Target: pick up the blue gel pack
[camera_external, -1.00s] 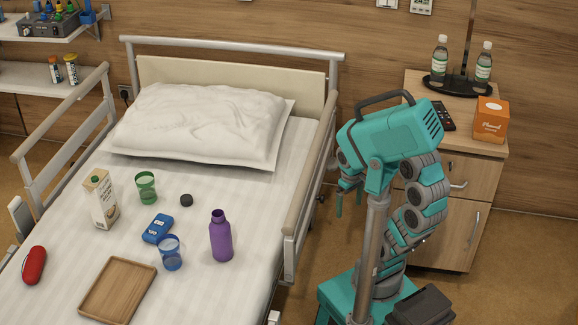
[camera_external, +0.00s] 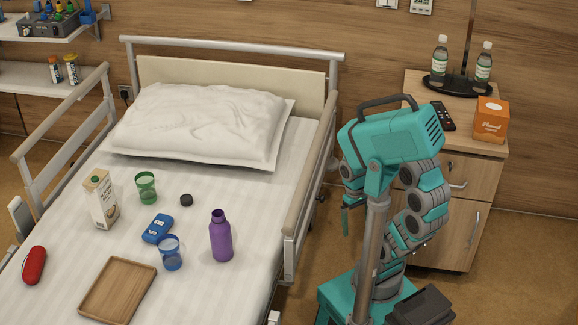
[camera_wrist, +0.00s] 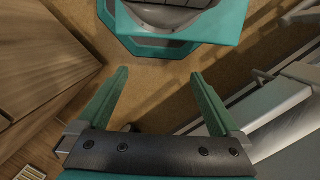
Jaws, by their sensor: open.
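The blue gel pack (camera_external: 158,229) lies on the white bed sheet, behind a clear blue cup (camera_external: 171,253) that stands close to it. My gripper (camera_external: 346,219) hangs to the right of the bed, outside the side rail and well apart from the gel pack. In the wrist view my gripper (camera_wrist: 157,88) shows two green fingers spread apart with nothing between them. Below them are the brown floor and part of my base. The gel pack is not in the wrist view.
The bed's right side rail (camera_external: 309,175) stands between my gripper and the gel pack. Around the pack are a purple bottle (camera_external: 221,238), a green cup (camera_external: 146,187), a black cap (camera_external: 186,200), a carton (camera_external: 101,203), a wooden tray (camera_external: 94,318) and a red case (camera_external: 34,265).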

